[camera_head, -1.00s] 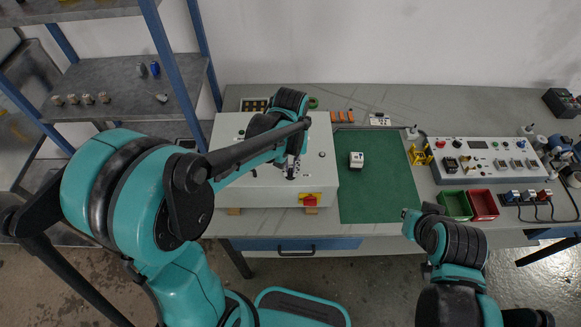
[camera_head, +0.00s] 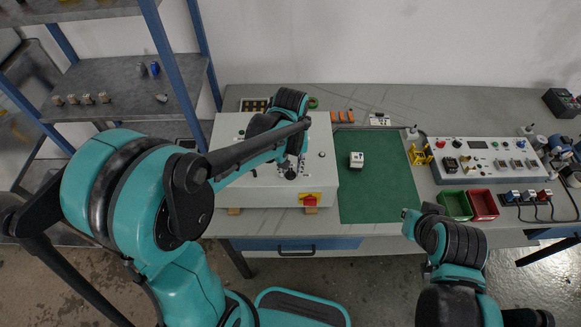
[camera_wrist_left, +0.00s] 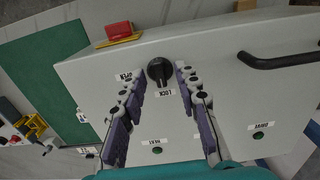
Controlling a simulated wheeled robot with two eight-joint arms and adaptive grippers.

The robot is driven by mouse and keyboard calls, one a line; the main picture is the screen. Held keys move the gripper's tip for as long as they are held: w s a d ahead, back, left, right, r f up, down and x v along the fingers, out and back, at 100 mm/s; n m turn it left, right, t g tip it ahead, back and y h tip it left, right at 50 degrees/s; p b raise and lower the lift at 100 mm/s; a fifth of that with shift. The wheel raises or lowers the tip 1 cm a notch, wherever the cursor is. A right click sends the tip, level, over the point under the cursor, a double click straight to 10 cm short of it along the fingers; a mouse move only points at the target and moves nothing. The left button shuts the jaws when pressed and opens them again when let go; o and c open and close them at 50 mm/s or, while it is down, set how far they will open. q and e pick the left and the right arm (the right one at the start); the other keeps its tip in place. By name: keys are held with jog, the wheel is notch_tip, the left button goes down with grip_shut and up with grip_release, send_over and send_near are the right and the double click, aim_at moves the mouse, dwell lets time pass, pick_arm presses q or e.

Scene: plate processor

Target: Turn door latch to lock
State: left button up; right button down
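The door latch is a black rotary knob (camera_wrist_left: 160,71) on the light grey face of the machine box. In the left wrist view, an OPEN label (camera_wrist_left: 124,77) lies left of the knob and a LOCK label (camera_wrist_left: 166,95) lies just below it. The knob's ridge looks roughly in line with LOCK. My left gripper (camera_wrist_left: 159,73) is open, one finger on each side of the knob with gaps showing. In the head view, the knob (camera_head: 290,174) sits just below my left gripper (camera_head: 296,162). My right arm shows at lower right; its fingers cannot be made out.
The box (camera_head: 322,180) has a red switch on a yellow plate (camera_head: 310,199) and a black handle (camera_wrist_left: 280,60). A green mat (camera_head: 380,190) bears a small white block (camera_head: 356,160). Green (camera_head: 455,205) and red (camera_head: 483,204) bins stand right of it. A shelf rack stands at left.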

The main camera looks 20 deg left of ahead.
pick_arm(q)
notch_tip(320, 180, up, 12)
dwell(0.6)
dwell(0.5)
jog(key=m+t+b, duration=0.2)
jog(key=t+b, duration=0.2)
send_near(290, 172)
jog(key=s+a, duration=0.3)
jog(key=s, duration=0.1)
jog(key=s+a+f+m+t+b, duration=0.1)
jog(key=s+f+t+b, duration=0.1)
jog(key=f, duration=0.3)
jog(key=shift+s+f+t, duration=0.2)
jog(key=shift+s+t, duration=0.4)
jog(key=shift+s, duration=0.05)
jog(key=shift+a, duration=0.1)
